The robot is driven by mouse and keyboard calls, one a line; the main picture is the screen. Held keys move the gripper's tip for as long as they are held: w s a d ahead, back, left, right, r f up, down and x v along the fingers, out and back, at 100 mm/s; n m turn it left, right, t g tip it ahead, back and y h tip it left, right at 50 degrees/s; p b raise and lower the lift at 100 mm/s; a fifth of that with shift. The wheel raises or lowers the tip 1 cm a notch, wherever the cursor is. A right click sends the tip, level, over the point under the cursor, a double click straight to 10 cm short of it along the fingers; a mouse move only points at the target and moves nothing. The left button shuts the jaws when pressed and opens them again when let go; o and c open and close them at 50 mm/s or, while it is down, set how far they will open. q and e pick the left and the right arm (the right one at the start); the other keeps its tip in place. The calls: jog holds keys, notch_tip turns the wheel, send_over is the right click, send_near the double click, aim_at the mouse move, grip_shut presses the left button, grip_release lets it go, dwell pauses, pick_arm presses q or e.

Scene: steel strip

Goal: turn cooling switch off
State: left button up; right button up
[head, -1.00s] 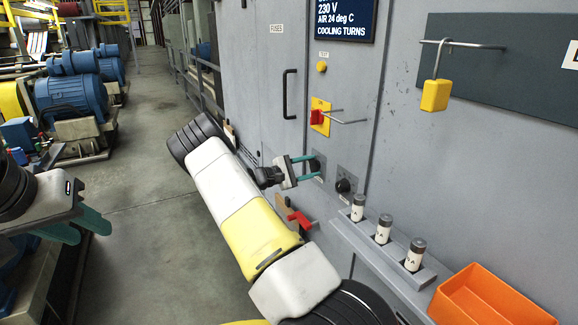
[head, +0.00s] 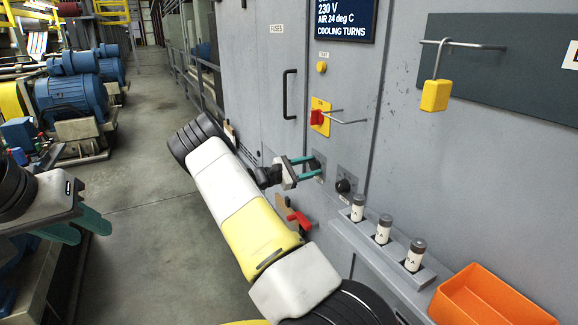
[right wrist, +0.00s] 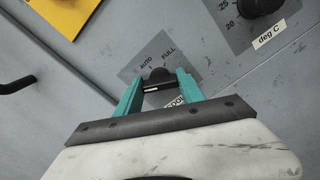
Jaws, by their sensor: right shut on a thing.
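The cooling switch is a small black knob (right wrist: 158,76) on a grey plate (right wrist: 135,66) marked AUTO and FULL. The lower label is partly hidden by a finger. My right gripper (right wrist: 159,84) is shut on the knob, with one teal finger on each side of it. I cannot tell for certain where the knob points. In the head view this gripper (head: 311,166) reaches the grey cabinet from the left. The display (head: 345,18) reads COOLING TURNS. My left gripper (head: 90,230) hangs at the left, open and empty, far from the cabinet.
A second black knob (head: 345,186), marked deg C, sits right of the switch. A red-yellow switch (head: 318,118) with a metal rod is above. A red handle (head: 298,218), a fuse ledge (head: 375,247) and an orange bin (head: 490,298) are lower. A yellow padlock (head: 435,95) hangs upper right.

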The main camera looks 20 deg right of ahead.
jog(key=o, duration=1.4)
jog(key=shift+c, duration=0.2)
jog(key=a, duration=0.7)
jog(key=shift+s+a, duration=0.3)
jog(key=shift+a, duration=0.05)
